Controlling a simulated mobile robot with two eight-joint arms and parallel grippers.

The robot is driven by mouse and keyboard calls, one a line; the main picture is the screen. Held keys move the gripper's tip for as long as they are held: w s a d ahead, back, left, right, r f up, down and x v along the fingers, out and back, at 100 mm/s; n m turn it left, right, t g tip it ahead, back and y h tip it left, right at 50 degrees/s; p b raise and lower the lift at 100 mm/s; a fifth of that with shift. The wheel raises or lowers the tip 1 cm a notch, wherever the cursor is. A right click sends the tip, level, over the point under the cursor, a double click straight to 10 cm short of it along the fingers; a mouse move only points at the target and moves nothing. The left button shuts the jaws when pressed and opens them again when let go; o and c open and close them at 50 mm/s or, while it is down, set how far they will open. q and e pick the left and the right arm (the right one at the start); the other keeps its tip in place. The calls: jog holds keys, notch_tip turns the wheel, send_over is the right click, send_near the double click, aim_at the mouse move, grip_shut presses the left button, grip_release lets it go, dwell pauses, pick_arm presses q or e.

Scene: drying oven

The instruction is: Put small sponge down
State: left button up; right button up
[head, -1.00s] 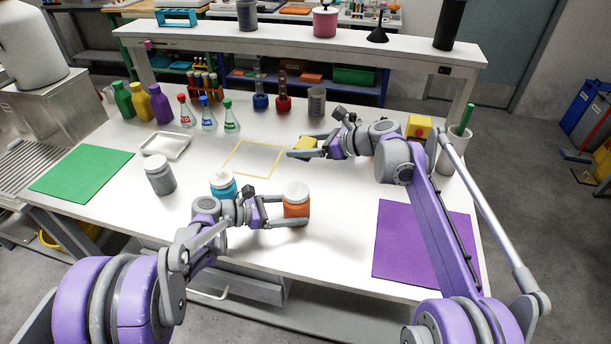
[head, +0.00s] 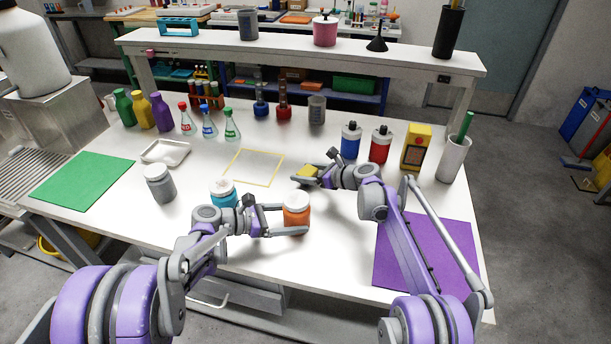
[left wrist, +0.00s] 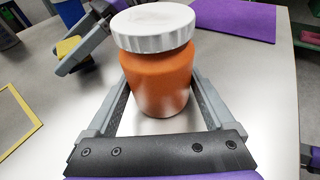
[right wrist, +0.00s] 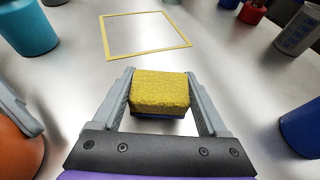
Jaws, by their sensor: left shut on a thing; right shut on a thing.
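The small sponge (right wrist: 160,92) is yellow on top with a dark blue underside. My right gripper (right wrist: 160,100) is shut on it, with one finger at each side. In the head view the sponge (head: 307,170) is between the right gripper's fingers (head: 305,174), just right of the yellow-outlined rectangle (head: 232,177) on the table. Whether the sponge touches the table is hard to tell. My left gripper (head: 296,218) is shut on an orange jar with a white lid (left wrist: 160,75). The jar is upright and also shows in the head view (head: 296,208).
A turquoise jar (head: 222,190) and grey jar (head: 160,185) stand left of the orange jar. Blue (head: 350,142) and red bottles (head: 380,146) stand behind the right arm. The yellow-outlined area is empty. Green (head: 82,182) and purple mats (head: 425,250) lie at the sides.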

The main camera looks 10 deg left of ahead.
jog(key=shift+f, duration=0.65)
jog(key=shift+f, duration=0.1)
jog(key=o, duration=1.3)
jog(key=shift+o, duration=0.2)
jog(key=shift+d+r, duration=0.15)
jog(key=shift+r, duration=0.05)
jog(key=v, duration=1.1)
jog(key=shift+s+d+r, duration=0.1)
jog(key=shift+d, duration=0.05)
jog(key=shift+d+r, duration=0.1)
jog(key=shift+d, duration=0.05)
jog(key=shift+s, duration=0.1)
